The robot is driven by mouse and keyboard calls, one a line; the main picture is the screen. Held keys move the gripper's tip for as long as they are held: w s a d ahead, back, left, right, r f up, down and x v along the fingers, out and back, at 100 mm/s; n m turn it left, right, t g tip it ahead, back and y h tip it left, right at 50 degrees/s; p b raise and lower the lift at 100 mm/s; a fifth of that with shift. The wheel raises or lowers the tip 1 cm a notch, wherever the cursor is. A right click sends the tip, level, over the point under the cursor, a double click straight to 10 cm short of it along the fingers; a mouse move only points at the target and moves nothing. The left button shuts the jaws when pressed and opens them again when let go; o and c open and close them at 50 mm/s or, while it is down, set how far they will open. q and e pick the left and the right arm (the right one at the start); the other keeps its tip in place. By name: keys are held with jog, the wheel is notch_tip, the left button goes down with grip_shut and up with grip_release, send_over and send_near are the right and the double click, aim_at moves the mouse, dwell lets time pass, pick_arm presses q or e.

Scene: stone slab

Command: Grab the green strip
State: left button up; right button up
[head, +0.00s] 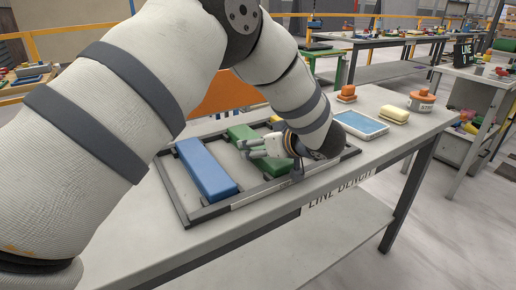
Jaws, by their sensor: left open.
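The green strip (240,134) lies in a dark frame (206,213) on the bench, to the right of a blue strip (206,170). My left gripper (246,149) is open, with its fingers pointing left beside and over the green strip. My left arm hides part of the green strip and the right side of the frame. Whether the fingers touch the strip cannot be told. A yellow piece (275,119) shows partly behind my arm. My right gripper is not in view.
To the right on the bench (300,201) are a blue-topped tray (359,124), a yellow block on a white base (394,114), an orange stacked piece (347,93) and an orange round container (421,100). The bench's front edge runs close below the frame.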

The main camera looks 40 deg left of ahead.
pick_arm(q)
jog(key=shift+w+a+f, duration=0.25)
jog(key=shift+a+f, duration=0.1)
jog(key=shift+a, duration=0.15)
jog(key=shift+r, duration=0.15)
jog(key=c, duration=1.6)
